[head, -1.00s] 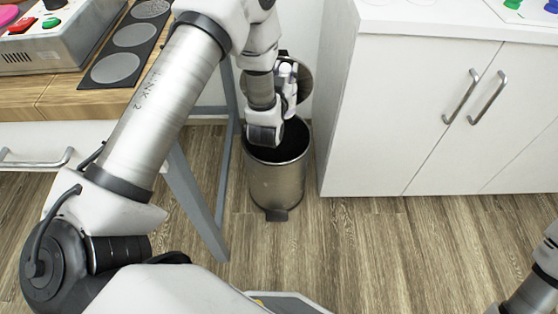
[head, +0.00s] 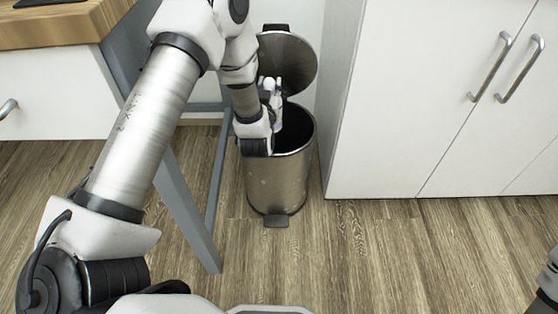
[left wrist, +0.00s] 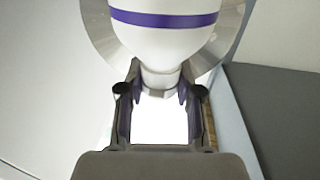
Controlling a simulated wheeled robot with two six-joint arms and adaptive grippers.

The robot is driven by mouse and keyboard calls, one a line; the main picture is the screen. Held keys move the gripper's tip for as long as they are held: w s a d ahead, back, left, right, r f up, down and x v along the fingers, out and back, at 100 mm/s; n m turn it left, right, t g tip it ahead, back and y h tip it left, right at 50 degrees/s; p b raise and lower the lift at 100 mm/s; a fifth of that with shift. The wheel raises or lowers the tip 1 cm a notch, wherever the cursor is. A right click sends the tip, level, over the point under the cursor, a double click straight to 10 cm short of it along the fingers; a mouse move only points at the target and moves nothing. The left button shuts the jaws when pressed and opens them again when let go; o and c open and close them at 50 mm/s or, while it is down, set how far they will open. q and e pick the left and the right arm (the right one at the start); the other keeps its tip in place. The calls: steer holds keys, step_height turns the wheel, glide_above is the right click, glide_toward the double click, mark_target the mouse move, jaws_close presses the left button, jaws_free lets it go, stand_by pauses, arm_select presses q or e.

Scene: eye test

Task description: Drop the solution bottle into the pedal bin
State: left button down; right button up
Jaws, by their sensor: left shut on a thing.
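The solution bottle (head: 269,84) is white; the left wrist view shows it large with a purple band (left wrist: 165,32). My left gripper (head: 274,112) is shut on its narrow neck, with a finger on each side in the left wrist view (left wrist: 160,88). The steel pedal bin (head: 272,180) stands on the floor with its round lid (head: 297,60) raised at the back. The bottle shows in front of the lid and over the left part of the dark opening; its exact height above the rim is hard to tell. My wrist hides part of the rim. My right gripper is out of view.
A white cabinet (head: 400,120) with metal handles stands close to the bin's right. A wooden-topped table (head: 60,28) with a grey leg (head: 187,205) is at the left, near my arm. The wooden floor (head: 370,255) in front is clear.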

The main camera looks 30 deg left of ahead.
arm_select(q)
steer(key=shift+f, duration=0.4)
steer(key=shift+r, duration=0.1)
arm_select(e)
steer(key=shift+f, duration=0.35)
arm_select(q)
steer(key=c, duration=0.7)
jaws_free()
steer(key=shift+s, duration=0.15)
steer(key=shift+s+d, duration=0.25)
steer(key=shift+s, duration=0.05)
steer(key=v, duration=1.1)
